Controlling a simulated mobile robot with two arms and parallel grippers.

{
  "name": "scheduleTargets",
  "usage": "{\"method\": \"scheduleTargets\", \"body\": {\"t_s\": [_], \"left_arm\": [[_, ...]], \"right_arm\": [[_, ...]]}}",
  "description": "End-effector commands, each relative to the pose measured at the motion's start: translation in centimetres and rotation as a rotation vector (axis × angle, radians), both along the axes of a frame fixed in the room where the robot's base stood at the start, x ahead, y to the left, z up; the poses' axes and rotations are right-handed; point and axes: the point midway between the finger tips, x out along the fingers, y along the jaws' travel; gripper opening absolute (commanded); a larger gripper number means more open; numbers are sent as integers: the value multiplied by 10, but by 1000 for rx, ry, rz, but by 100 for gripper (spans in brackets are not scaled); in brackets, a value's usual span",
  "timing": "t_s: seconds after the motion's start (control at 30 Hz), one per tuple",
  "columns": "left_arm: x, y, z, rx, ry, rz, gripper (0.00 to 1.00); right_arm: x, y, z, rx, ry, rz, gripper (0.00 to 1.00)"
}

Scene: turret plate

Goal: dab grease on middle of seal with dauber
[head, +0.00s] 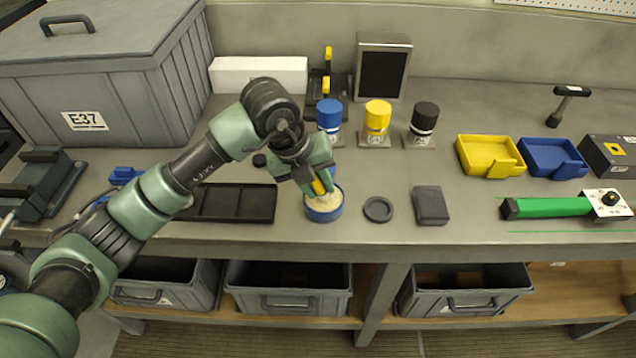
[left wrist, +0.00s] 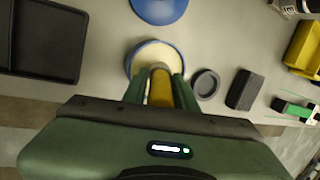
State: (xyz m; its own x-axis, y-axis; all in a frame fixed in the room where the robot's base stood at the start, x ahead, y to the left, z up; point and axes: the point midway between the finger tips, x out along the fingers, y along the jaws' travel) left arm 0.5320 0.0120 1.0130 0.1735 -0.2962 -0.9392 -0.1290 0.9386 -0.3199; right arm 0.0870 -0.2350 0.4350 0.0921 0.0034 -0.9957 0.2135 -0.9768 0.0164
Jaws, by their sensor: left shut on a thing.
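My left gripper (head: 318,180) is shut on the yellow-handled dauber (head: 321,187), whose handle also shows between the fingers in the left wrist view (left wrist: 160,88). The dauber points down into a blue-rimmed round pot (head: 325,214) of cream-coloured grease (left wrist: 163,51). Its tip is hidden, so I cannot tell how deep it reaches. A dark round ring-like piece (head: 378,209), perhaps the seal, lies flat on the bench just right of the pot; it also shows in the left wrist view (left wrist: 205,83). My right gripper is not in view.
A dark block (head: 431,205) lies right of the ring. Blue (head: 329,115), yellow (head: 377,117) and black (head: 425,117) capped bottles stand behind. A dark compartment tray (head: 232,202) lies left of the pot. A green bar (head: 550,207) lies at the right; bench between is clear.

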Motion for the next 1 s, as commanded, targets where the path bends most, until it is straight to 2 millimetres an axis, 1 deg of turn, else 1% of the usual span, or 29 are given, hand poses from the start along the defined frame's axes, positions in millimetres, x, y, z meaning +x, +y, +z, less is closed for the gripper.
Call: {"method": "scheduleTargets", "body": {"t_s": [0.03,0.27,0.43,1.0], "left_arm": [[-1,1,-3,4,6,0,0],[-2,1,-4,5,7,0,0],[-2,1,0,5,8,-1,0],[0,0,47,2,1,0,0]], "right_arm": [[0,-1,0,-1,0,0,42],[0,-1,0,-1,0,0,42],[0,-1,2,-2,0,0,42],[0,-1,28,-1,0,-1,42]]}}
